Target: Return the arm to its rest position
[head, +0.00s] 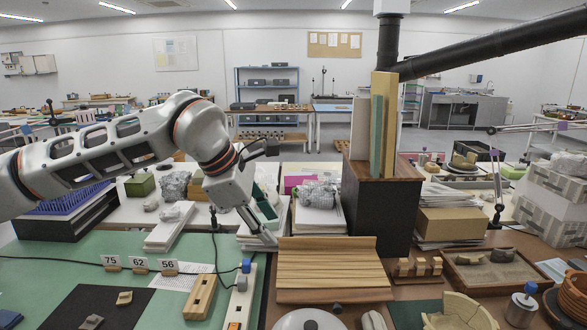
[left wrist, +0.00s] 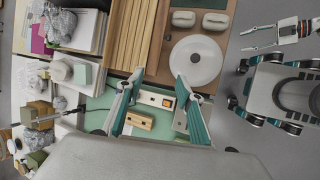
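My left arm (head: 110,150) reaches in from the left, raised over the green mat (head: 40,258), and bends down at the wrist. My left gripper (head: 266,238) hangs near the left edge of the slatted wooden board (head: 330,268). In the left wrist view its two fingers (left wrist: 158,86) stand well apart with nothing held between them. My right gripper (left wrist: 242,41) shows at the upper right of the left wrist view, off the table's edge, with its fingers apart and empty. The right arm is not seen in the head view.
A dark wooden cabinet (head: 377,205) with upright boards stands right of the left gripper. A wooden block (head: 200,297), a power strip (head: 240,300) and a black pad (head: 75,308) with sherds (head: 124,297) lie in front. A broken pottery piece (head: 460,312) sits at front right.

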